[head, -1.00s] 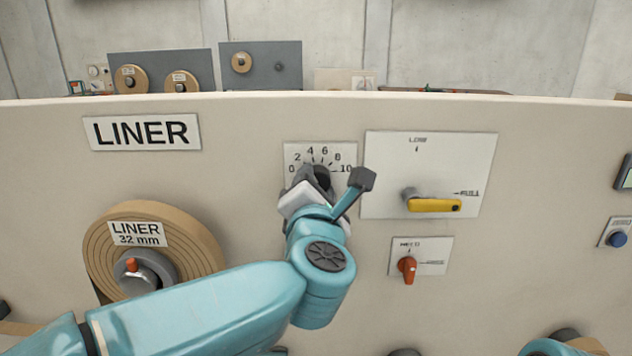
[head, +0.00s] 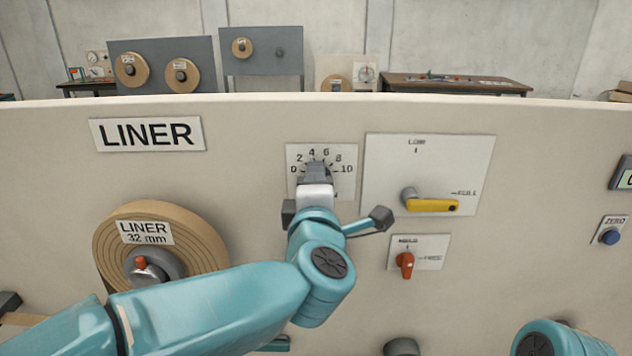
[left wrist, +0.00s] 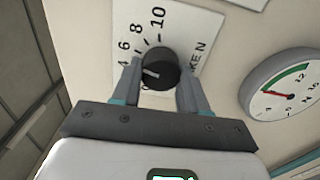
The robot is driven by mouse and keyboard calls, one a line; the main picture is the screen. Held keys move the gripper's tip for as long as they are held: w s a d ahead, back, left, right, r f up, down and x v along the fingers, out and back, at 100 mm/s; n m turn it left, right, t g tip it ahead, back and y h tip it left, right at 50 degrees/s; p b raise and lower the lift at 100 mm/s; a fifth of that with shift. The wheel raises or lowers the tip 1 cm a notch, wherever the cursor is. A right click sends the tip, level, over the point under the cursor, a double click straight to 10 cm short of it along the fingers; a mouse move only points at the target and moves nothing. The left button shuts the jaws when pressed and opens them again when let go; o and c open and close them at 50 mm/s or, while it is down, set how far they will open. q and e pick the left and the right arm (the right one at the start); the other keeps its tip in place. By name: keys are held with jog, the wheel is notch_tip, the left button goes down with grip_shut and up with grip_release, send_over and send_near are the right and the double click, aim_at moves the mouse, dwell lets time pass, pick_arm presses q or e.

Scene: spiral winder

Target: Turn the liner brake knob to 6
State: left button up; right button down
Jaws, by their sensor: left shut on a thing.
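The liner brake knob is a round black knob (left wrist: 160,70) on a white dial plate numbered 0 to 10 (head: 346,158). My left gripper (head: 316,172) is in front of the dial and hides most of the knob in the head view. In the left wrist view its two grey fingers (left wrist: 160,84) are closed on opposite sides of the knob. A short white mark shows on the knob's face, on the side toward the 4 and 6; the exact number it points at cannot be read. My right gripper is not visible.
A LINER 32 mm roll (head: 197,237) is at the left. A yellow-handled lever (head: 433,205) and a red-orange switch (head: 405,262) are close on the right. The left wrist view shows a round gauge (left wrist: 285,85). A blue button (head: 610,237) is far right.

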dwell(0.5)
pick_arm(q)
jog(key=o, duration=1.1)
jog(key=shift+d, duration=0.1)
jog(key=shift+c, duration=0.2)
jog(key=s+b, duration=0.3)
jog(key=s, duration=1.3)
jog(key=shift+s, duration=0.2)
